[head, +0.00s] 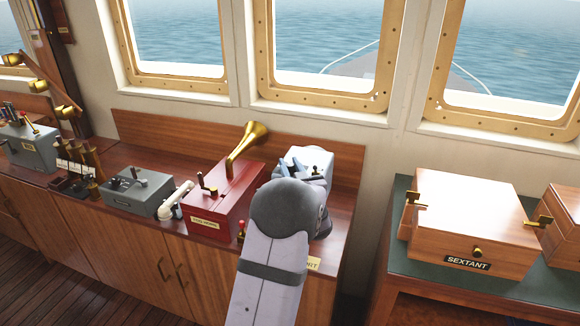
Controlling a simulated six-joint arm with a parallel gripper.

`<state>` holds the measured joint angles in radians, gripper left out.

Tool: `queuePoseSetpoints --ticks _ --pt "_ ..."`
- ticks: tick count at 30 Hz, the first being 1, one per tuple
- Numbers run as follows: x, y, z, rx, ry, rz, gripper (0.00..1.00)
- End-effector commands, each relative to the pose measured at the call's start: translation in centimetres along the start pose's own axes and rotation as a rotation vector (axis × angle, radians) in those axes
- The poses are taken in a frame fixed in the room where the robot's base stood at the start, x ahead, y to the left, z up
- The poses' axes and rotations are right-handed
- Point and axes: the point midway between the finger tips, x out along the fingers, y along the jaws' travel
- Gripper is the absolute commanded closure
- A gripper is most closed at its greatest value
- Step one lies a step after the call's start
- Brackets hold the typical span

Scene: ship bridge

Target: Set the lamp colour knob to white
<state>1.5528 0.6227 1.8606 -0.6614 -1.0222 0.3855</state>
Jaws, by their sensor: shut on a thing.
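A pale blue-grey box (298,153) stands on the wooden console, right of the red box. A small dark knob or lever (316,170) shows on its top. My gripper (307,172) is at this box, shut on what looks like its knob. My own arm comes up from the bottom and covers the front of the box. The knob's colour markings and its pointer's setting cannot be read from here. A cream label (314,264) at the console's front edge is partly hidden by my arm.
A red box (228,198) with a brass horn (247,146) stands close on the left. A grey box (138,190) and a white handset (176,201) are farther left. A wooden sextant case (468,215) sits on a green-topped table to the right.

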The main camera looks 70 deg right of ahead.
Motion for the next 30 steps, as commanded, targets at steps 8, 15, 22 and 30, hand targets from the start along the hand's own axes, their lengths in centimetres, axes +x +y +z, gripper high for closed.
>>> queuePoseSetpoints --ticks 8,15,22,30 --pt "0.0 0.0 -0.2 -0.001 0.004 0.001 0.58" --pt "-0.2 0.0 -0.1 -0.001 0.002 0.002 0.58" --pt "-2.1 0.1 0.1 -0.001 0.003 0.004 0.58" --pt "-5.7 0.1 0.0 -0.002 0.003 0.004 0.58"
